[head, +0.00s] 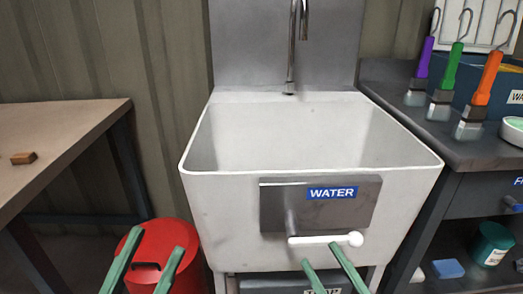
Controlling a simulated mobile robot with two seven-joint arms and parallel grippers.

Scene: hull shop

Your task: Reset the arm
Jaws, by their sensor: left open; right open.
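My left gripper (158,240) is open, its two green fingers apart in front of the red bin at the lower left. Nothing shows between its fingers. My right gripper (320,254) is open at the bottom centre, its green fingertips just below the white lever handle (310,241) on the sink front. Its right fingertip overlaps the handle's lower edge in the picture; I cannot tell whether they touch. The handle lies level under a grey plate (280,206) with a blue WATER label. Most of both arms is out of view.
A white sink (205,150) with a metal tap (292,50) fills the middle. A wooden table (60,130) with a small brown block (24,158) is at left, a red bin (160,240) below.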

